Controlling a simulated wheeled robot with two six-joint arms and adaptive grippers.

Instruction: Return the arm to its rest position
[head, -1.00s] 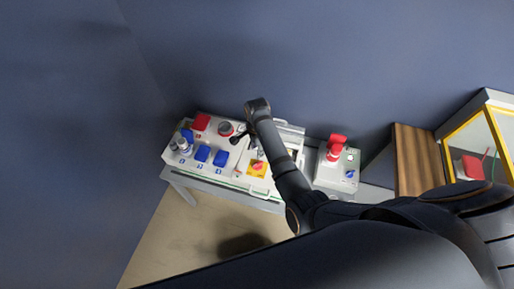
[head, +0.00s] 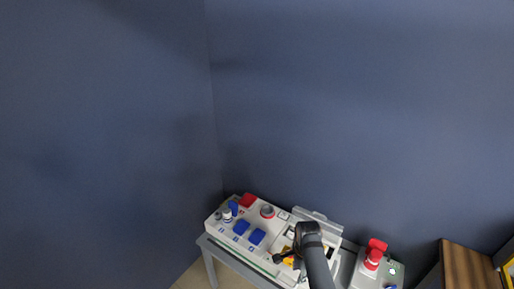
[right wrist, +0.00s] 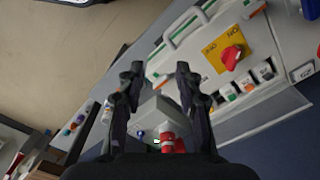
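My right gripper (head: 282,257) hangs above the white socket panel (head: 222,224), in front of the yellow switch plate (head: 288,252), which it partly hides. In the right wrist view its two black fingers (right wrist: 158,80) are apart with nothing between the tips. There the yellow plate (right wrist: 214,51) with its red knob (right wrist: 232,57) lies right of the fingers, apart from them. My right arm comes up from the bottom edge. My left gripper is not in view.
The panel bears blue socket covers (head: 256,237), a red cover (head: 247,200) and a round red-ringed part (head: 267,211). A grey box (head: 366,280) with a red plug (head: 374,256) stands to the right, near a wooden board (head: 468,268). Blue walls rise behind; the space above the panel is clear.

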